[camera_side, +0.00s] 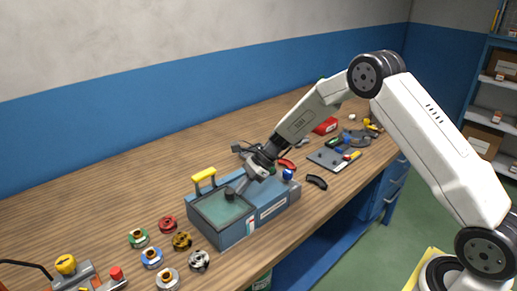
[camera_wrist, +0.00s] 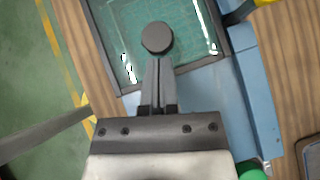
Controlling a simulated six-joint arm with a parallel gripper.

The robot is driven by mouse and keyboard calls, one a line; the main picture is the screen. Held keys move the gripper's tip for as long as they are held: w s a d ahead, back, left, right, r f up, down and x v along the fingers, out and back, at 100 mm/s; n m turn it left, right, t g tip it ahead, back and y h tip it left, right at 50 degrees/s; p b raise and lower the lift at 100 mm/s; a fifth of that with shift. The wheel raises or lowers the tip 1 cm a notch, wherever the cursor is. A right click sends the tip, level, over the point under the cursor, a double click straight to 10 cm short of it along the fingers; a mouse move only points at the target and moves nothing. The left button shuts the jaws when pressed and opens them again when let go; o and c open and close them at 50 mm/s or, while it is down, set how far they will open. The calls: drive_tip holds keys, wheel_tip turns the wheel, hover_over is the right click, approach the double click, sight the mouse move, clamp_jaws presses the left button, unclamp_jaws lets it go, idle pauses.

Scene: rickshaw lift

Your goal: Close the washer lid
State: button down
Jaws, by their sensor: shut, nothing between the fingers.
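The washer (camera_side: 272,204) is a blue-grey box on the wooden bench in the side view. Its lid (camera_side: 211,212), a greenish clear panel in a dark frame, lies about flat over the left part of the box. It also fills the top of the wrist view (camera_wrist: 190,58). A dark round knob (camera_wrist: 157,37) stands on the lid. My gripper (camera_side: 236,189) is shut and empty, low over the lid. In the wrist view its fingertips (camera_wrist: 157,60) are at the knob's near edge; I cannot tell whether they touch it.
A yellow handle (camera_side: 203,175) stands at the washer's back left. Several coloured ring-shaped parts (camera_side: 168,222) lie on the bench left of the washer. A dark mat (camera_side: 333,158) with tools and a red box (camera_side: 326,126) lie to the right. The bench behind the washer is largely clear.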

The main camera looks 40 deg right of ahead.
drive_tip(key=v, duration=1)
drive_tip(key=s+a+n+h, duration=0.2)
drive_tip(key=s+n+h, duration=0.6)
drive_tip(key=s+n, duration=1.3)
drive_tip(key=shift+s+a+f+h, duration=0.25)
drive_tip(key=shift+s+f, duration=0.2)
drive_tip(key=shift+s, duration=0.95)
